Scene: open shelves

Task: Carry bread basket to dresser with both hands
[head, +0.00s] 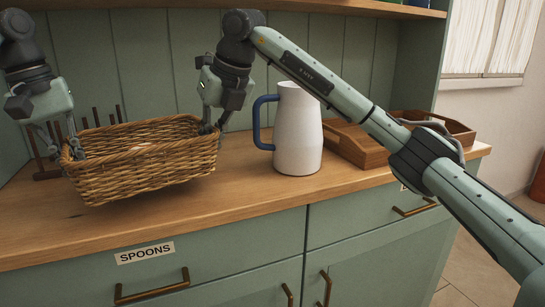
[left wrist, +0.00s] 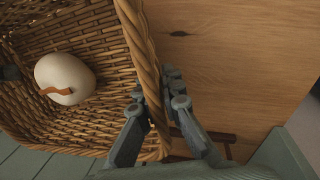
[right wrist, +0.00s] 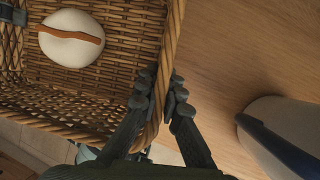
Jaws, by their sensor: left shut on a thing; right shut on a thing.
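The wicker bread basket (head: 145,172) is over the wooden top of the green dresser (head: 255,195), at the left; I cannot tell whether its base touches the wood. My left gripper (head: 72,148) is shut on the basket's left end rim, and my right gripper (head: 208,124) on its right end rim. In the left wrist view the fingers (left wrist: 155,108) straddle the rim. In the right wrist view the fingers (right wrist: 158,100) also straddle it. A round pale loaf with a brown stripe (left wrist: 64,78) lies inside; the right wrist view shows it too (right wrist: 71,38).
A white jug with a blue handle (head: 298,135) stands right of the basket. A wooden tray (head: 358,148) is farther right. A dark wooden peg rack (head: 46,172) is behind the basket's left end. The dresser's front edge is clear.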

